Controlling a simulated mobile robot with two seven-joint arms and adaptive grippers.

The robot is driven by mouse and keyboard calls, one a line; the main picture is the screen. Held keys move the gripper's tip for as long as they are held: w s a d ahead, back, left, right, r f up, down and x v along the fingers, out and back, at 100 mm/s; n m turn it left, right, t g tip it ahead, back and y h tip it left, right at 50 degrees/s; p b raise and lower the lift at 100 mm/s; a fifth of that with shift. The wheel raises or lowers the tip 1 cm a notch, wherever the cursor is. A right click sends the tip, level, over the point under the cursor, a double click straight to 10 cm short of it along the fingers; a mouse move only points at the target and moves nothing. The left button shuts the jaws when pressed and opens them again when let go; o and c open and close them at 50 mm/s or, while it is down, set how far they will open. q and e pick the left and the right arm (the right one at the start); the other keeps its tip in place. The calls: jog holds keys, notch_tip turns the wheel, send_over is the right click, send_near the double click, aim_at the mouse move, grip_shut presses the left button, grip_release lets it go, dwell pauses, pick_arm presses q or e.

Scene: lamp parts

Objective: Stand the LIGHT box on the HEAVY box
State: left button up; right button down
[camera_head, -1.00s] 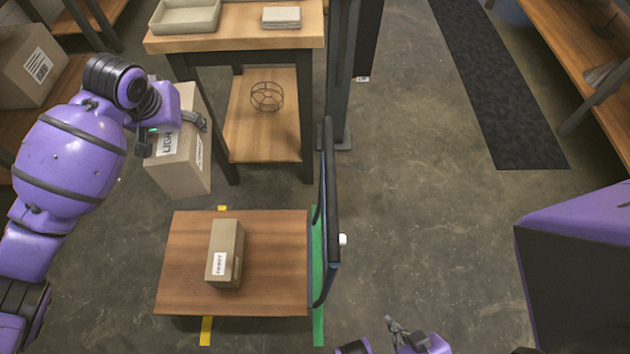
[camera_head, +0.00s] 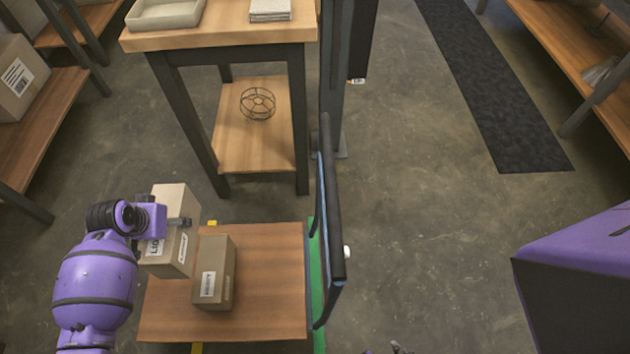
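The LIGHT box (camera_head: 174,247) is a tall tan carton with white labels. My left gripper (camera_head: 172,224) is shut on its upper part and holds it upright at the back left of the low wooden platform (camera_head: 268,285). Whether its bottom touches the platform cannot be told. The HEAVY box (camera_head: 214,273) is a smaller brown carton with a white label, resting on the platform just to the right of the LIGHT box and partly overlapping it in view. My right gripper (camera_head: 397,348) barely shows at the bottom edge; its fingers are mostly cut off.
A dark upright frame (camera_head: 328,230) stands along the platform's right edge, by a green floor strip (camera_head: 317,290). A wooden table (camera_head: 220,35) with a tray (camera_head: 165,13) stands behind. The right part of the platform and the floor further right are clear.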

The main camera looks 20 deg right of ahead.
aim_at(189, 243)
pick_arm(q)
jog(key=s+d+f, duration=0.2)
jog(key=s+f, duration=0.1)
jog(key=s+d+f+b, duration=0.1)
jog(key=s+f, duration=0.1)
jog(key=shift+d+f, duration=0.1)
jog(key=f, duration=0.1)
jog(key=f+b, duration=0.1)
jog(key=f, duration=0.1)
jog(key=s+f, duration=0.1)
jog(key=f, duration=0.1)
jog(key=shift+d, duration=0.35)
jog(key=shift+r, duration=0.15)
jog(key=shift+f, duration=0.2)
jog(key=o, duration=1.7)
jog(key=shift+s, duration=0.1)
jog(key=shift+o, duration=0.2)
